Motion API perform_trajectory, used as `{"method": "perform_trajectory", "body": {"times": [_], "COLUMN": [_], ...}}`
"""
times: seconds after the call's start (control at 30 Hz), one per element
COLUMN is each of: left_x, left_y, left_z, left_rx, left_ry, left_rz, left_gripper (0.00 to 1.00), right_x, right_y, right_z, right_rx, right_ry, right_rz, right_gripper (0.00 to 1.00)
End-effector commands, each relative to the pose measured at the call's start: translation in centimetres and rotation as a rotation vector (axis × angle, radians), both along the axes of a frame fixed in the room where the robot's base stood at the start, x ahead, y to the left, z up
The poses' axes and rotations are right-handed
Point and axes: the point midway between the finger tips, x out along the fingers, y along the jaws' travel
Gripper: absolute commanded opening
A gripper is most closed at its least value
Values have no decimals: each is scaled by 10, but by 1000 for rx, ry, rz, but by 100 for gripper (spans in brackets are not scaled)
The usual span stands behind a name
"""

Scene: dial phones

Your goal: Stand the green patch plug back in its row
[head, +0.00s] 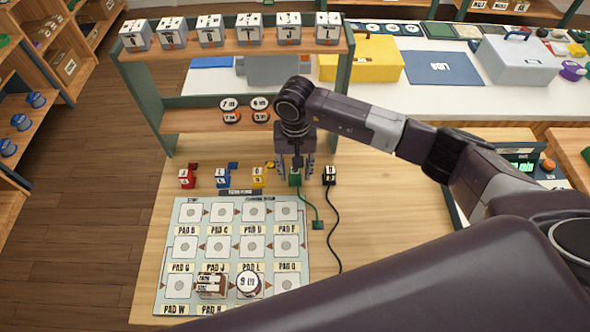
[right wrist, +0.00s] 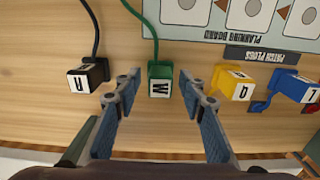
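The green patch plug (head: 295,180) stands on the wooden table between the yellow plug (head: 258,177) and the black plug (head: 330,175). Its green cord runs down to a small green end piece (head: 318,225). My right gripper (head: 297,172) is above the table with a finger on each side of the green plug. In the right wrist view the green plug (right wrist: 160,80) shows a white W label between the fingertips (right wrist: 159,82), with a gap on both sides. The fingers are open. The red plug (head: 187,178) and blue plug (head: 222,177) stand further left. My left gripper is not in view.
The planning board (head: 243,245) lies in front of the plugs, with a brown block (head: 211,284) and a round dial (head: 249,284) on it. A wooden shelf (head: 235,47) with several grey boxes stands behind. The black cord (head: 332,235) crosses the table at right.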

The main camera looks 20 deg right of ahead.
Motion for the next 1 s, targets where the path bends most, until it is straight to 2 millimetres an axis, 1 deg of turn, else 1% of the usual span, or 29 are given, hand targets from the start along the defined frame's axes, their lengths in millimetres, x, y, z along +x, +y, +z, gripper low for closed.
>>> {"method": "perform_trajectory", "body": {"times": [0.03,0.17,0.3,0.4,0.5,0.6,0.7,1.0], "left_x": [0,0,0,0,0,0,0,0], "left_y": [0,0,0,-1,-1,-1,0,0], "left_z": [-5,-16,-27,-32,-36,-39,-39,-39], "left_rx": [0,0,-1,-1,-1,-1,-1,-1], "left_ry": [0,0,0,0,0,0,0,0], "left_rz": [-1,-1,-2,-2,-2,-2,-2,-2], "left_gripper": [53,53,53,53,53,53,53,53], "right_x": [3,4,3,3,2,2,1,1], "right_y": [0,0,0,0,0,0,0,0], "right_z": [8,33,65,85,101,112,117,119], "right_rx": [2,1,2,1,0,2,1,1], "right_ry": [-7,-11,-10,-9,-6,-6,-3,-2], "right_rz": [1,2,2,2,0,0,1,0], "right_gripper": [38,38,38,38,38,38,38,38]}}
